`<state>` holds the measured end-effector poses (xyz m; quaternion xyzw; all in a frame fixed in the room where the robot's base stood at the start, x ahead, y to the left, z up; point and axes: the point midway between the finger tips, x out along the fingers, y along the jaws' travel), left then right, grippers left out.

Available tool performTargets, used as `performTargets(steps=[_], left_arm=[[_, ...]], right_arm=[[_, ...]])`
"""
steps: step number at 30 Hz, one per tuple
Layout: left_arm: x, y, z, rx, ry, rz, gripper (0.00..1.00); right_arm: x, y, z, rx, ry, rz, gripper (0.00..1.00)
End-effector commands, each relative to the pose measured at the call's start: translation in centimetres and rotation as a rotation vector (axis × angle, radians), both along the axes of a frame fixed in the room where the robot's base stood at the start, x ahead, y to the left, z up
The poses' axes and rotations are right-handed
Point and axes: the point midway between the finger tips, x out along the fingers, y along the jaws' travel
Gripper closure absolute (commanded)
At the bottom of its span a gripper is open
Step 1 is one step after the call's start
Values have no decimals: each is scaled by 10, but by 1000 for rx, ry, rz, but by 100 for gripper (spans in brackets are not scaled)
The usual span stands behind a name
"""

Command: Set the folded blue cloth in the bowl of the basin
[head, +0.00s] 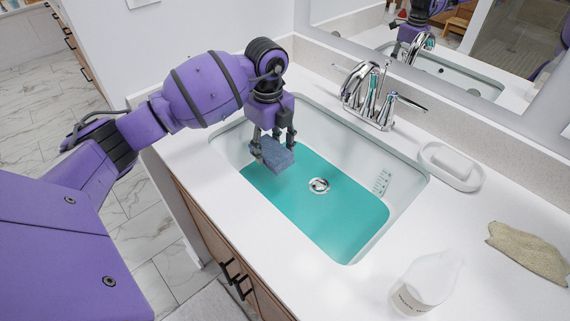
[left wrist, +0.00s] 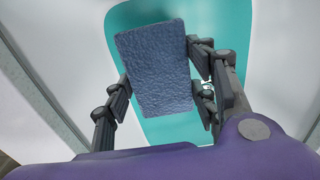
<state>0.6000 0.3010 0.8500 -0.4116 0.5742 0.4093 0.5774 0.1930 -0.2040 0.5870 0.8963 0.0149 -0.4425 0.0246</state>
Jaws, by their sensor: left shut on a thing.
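My left gripper (head: 272,144) is shut on the folded blue cloth (head: 277,155), which hangs over the left part of the basin. The cloth also shows in the left wrist view (left wrist: 156,68) as a rough blue block between the fingers (left wrist: 160,95). The basin (head: 408,186) is a white rectangular bowl set in the counter, with a teal floor (head: 335,218) and a round drain (head: 319,185). I cannot tell whether the cloth touches the basin floor. My right gripper is not in view.
A chrome faucet (head: 372,100) stands behind the basin. A soap dish (head: 450,168) with a white bar sits to its right, and a beige cloth (head: 529,250) lies farther right. A white bottle (head: 428,284) stands at the front right. A mirror (head: 480,45) lines the back wall.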

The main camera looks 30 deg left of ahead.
Motion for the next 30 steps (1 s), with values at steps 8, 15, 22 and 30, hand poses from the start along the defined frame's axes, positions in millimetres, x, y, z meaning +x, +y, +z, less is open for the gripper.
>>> performTargets(steps=[8,15,22,30], left_arm=[[-1,0,-38,-1,4,-2,73],[-2,0,-76,0,6,-2,73],[-2,0,-82,1,4,-4,73],[-2,1,-86,1,4,-4,42]], right_arm=[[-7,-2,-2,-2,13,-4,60],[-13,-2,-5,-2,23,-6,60],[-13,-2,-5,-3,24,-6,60],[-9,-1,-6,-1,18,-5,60]])
